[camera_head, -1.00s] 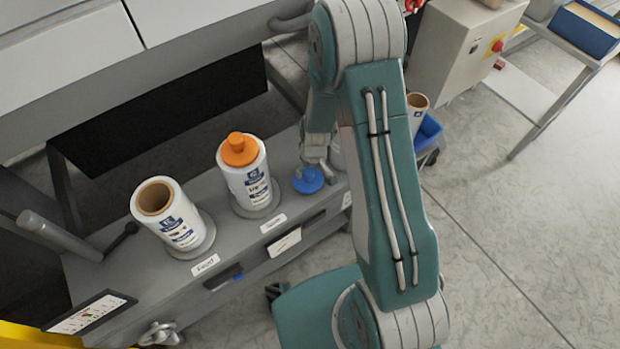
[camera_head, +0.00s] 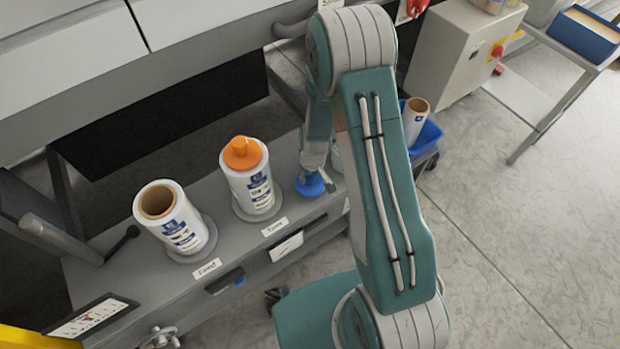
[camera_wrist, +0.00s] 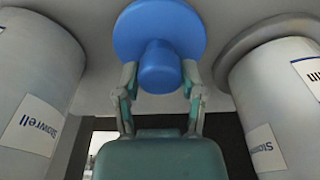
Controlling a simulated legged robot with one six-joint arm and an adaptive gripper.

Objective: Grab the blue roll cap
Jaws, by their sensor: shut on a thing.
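The blue roll cap (camera_wrist: 160,27) is a round disc with a raised knob (camera_wrist: 160,68), seen large at the top middle of the wrist view. My gripper (camera_wrist: 160,80) has one finger on each side of the knob and is shut on it. In the head view the blue cap (camera_head: 310,187) is on or just above the grey bench top, right of the orange-capped roll. My gripper (camera_head: 316,175) reaches down to it there, and my arm partly hides that area.
A white roll with an orange cap (camera_head: 241,153) and an uncapped white roll (camera_head: 172,220) stand on the bench (camera_head: 150,285). Rolls flank the gripper closely in the wrist view. A blue bin (camera_head: 428,136) holding a roll (camera_head: 415,118) stands behind my arm.

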